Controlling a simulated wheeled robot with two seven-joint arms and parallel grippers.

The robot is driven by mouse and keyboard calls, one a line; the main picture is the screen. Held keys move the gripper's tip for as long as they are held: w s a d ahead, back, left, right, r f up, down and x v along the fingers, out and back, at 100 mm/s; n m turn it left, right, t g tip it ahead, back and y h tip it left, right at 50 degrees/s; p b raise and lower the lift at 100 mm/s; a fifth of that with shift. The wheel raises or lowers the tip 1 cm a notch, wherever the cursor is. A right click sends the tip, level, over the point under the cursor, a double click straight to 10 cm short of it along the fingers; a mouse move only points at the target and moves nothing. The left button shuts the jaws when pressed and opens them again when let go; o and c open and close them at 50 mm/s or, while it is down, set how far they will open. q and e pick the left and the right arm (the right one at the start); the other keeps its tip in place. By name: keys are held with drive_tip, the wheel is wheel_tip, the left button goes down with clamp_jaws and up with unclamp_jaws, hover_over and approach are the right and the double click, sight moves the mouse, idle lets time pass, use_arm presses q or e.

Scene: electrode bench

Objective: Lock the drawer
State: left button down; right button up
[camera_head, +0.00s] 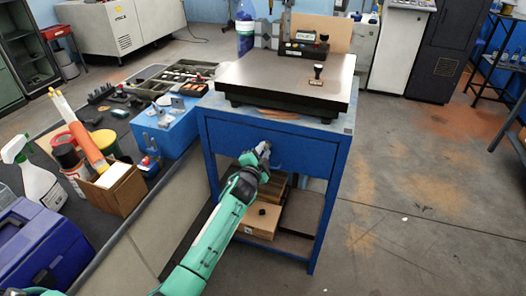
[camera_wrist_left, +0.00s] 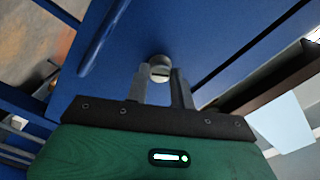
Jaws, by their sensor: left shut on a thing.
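The blue drawer front (camera_head: 312,155) sits under the top of the blue bench and looks closed. My left gripper (camera_head: 264,149) is at this front, left of its middle, and covers the lock in the head view. In the left wrist view a small round grey lock knob (camera_wrist_left: 160,66) with a dark slot stands on the blue panel (camera_wrist_left: 205,40). The fingertips of my left gripper (camera_wrist_left: 159,76) are on either side of the knob, shut on it. A long blue handle bar (camera_wrist_left: 102,38) lies to the left of it. My right gripper is not in view.
A dark surface plate (camera_head: 285,82) lies on the bench, with a stamp (camera_head: 317,72) on it. Boxes (camera_head: 260,219) sit on the lower shelf. A dark table (camera_head: 120,148) with containers and tools stands at the left.

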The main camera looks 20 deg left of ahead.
use_arm(q)
drive_tip(key=m, duration=0.2)
drive_tip(key=shift+m, duration=1.9)
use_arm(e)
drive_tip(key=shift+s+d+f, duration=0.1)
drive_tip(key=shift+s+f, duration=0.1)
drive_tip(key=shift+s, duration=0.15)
use_arm(q)
drive_tip(key=c, duration=1.2)
unclamp_jaws()
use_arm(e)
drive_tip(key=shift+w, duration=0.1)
